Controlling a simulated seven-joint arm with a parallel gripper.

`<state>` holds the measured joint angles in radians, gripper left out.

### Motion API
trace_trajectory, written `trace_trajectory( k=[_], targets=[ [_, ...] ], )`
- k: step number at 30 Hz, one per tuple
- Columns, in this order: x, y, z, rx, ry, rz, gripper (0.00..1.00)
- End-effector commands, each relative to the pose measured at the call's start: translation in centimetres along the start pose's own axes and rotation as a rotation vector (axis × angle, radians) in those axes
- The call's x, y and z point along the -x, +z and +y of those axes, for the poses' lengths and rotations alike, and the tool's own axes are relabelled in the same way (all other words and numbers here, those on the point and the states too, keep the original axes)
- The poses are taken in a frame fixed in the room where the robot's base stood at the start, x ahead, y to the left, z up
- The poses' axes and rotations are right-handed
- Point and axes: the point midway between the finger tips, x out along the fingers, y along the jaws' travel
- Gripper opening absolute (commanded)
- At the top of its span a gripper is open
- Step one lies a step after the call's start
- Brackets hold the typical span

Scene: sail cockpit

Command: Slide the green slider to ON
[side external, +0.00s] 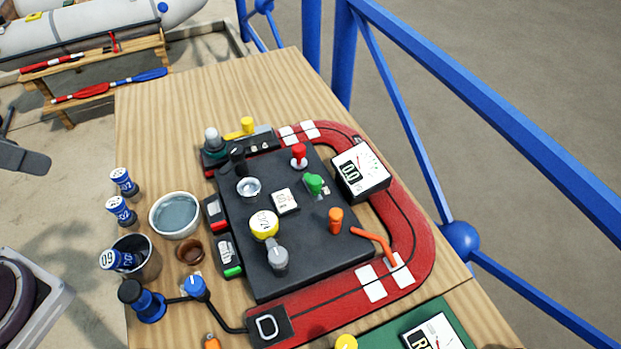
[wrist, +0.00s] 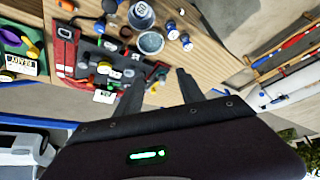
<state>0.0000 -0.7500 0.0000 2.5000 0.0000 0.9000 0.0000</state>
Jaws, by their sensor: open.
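A black control panel (side external: 320,262) lies on the wooden table in the side view. On it stands a green knob (side external: 314,184), between a red knob (side external: 299,155) and an orange knob (side external: 336,220). A small module with a green end (side external: 233,271) sits at the panel's left edge. I cannot tell which of these two green parts is the slider, and no ON label is readable. My gripper (wrist: 160,88) is open and empty in the wrist view, its two dark fingers apart. It is away from the panel and touches nothing.
A white meter (side external: 362,178) stands on the red track (side external: 415,235) around the panel. A bowl (side external: 175,214) and several blue-labelled cans (side external: 122,212) stand left of it. A blue railing (side external: 400,110) runs along the right. The table's upper left (side external: 165,125) is clear.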

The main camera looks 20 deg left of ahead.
Motion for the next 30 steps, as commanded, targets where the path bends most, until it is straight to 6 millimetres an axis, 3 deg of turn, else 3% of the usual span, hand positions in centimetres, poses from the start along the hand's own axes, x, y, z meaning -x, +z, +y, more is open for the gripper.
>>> trace_trajectory(
  k=[11, 14, 17, 20, 24, 26, 30],
  targets=[
    [0.1, -0.5, 0.1, -0.006, 0.005, -0.005, 0.45],
    [0.2, -3.5, 1.0, -0.047, 0.034, -0.049, 0.45],
    [-0.8, -8.8, 3.2, -0.123, 0.077, -0.124, 0.45],
    [-3.9, -14.1, 6.8, -0.215, 0.112, -0.206, 0.45],
    [-11.3, -18.5, 14.0, -0.364, 0.134, -0.32, 0.45],
    [-15.0, -19.0, 17.4, -0.429, 0.136, -0.363, 0.45],
    [-22.0, -17.6, 23.5, -0.557, 0.13, -0.434, 0.45]
  ],
)
